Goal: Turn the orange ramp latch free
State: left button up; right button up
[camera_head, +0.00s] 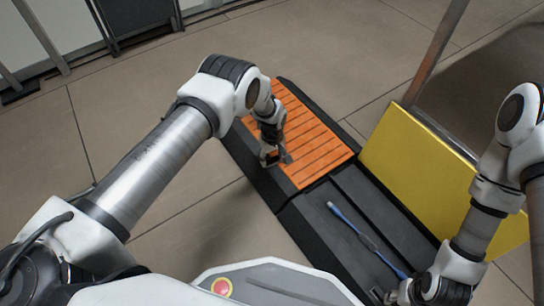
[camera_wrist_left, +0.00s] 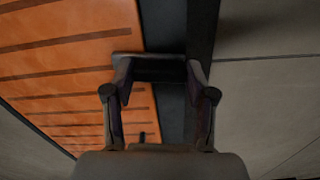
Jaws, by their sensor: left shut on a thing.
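The orange ramp (camera_head: 312,147) is a slatted panel in a black frame on the floor, and its slats also show in the left wrist view (camera_wrist_left: 60,60). My left gripper (camera_head: 274,158) is low over the ramp's near left edge. In the left wrist view its fingers (camera_wrist_left: 160,85) stand on both sides of a small dark grey piece (camera_wrist_left: 158,69), which I take as the ramp latch. The gripper is shut on it. The latch's full shape and turn are hidden. My right gripper (camera_head: 388,296) is partly in view at the bottom right; its fingers are unclear.
A blue bar (camera_head: 352,226) lies on the dark track near my right arm. A yellow panel (camera_head: 420,170) stands to the right of the ramp, by a brown post (camera_head: 436,52). The tiled floor left of the ramp is clear.

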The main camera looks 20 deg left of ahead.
pick_arm(q)
jog(key=m, duration=0.4)
jog(key=shift+s+d, duration=0.1)
jog(key=shift+s, duration=0.1)
jog(key=m, duration=0.4)
jog(key=shift+s+p, duration=0.15)
jog(key=shift+p, duration=0.25)
jog(key=m, duration=0.4)
jog(key=shift+s+p, duration=0.15)
jog(key=shift+p, duration=0.15)
jog(key=shift+s+m, duration=0.15)
jog(key=shift+m, duration=2.05)
jog(key=o, duration=1.2)
jog(key=shift+c, duration=0.2)
